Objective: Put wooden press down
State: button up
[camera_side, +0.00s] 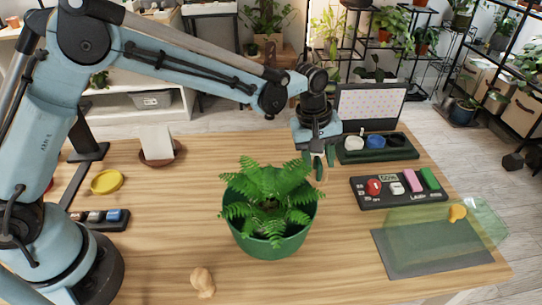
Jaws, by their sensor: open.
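A small tan wooden piece with a rounded knob, which looks like the wooden press (203,282), rests on the table near its front edge, left of the potted fern. My gripper (324,160) points down with green fingertips, just behind and right of the fern. It is open, and it is far from the wooden piece. A thin pale shape shows by the fingertips, too small to make out. The fern (268,190) fills a green pot (270,238) at the middle of the table and hides part of the tabletop behind it.
A dark tray (400,190) with coloured pieces stands right of the fern. A green tray with round pots (376,142) is behind it. A grey mat (410,262) with a clear green sheet lies front right. A yellow dish (107,182) sits left.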

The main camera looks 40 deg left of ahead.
notch_tip(320, 180, up, 11)
jog(key=s+a, duration=0.1)
jog(key=s+a+r+m+t, duration=0.3)
jog(key=s+a+r+m, duration=0.1)
jog(key=s+a, duration=0.6)
jog(key=s+a+f+m+t+y, duration=0.1)
jog(key=s+a+f+m+t, duration=0.1)
jog(key=s+a+f+m, duration=0.2)
jog(key=s+a+m, duration=0.1)
jog(key=s+a, duration=0.2)
jog(key=s, duration=0.1)
jog(key=shift+a+f+t, duration=0.15)
jog(key=shift+f+t, duration=0.2)
jog(key=shift+t, duration=0.05)
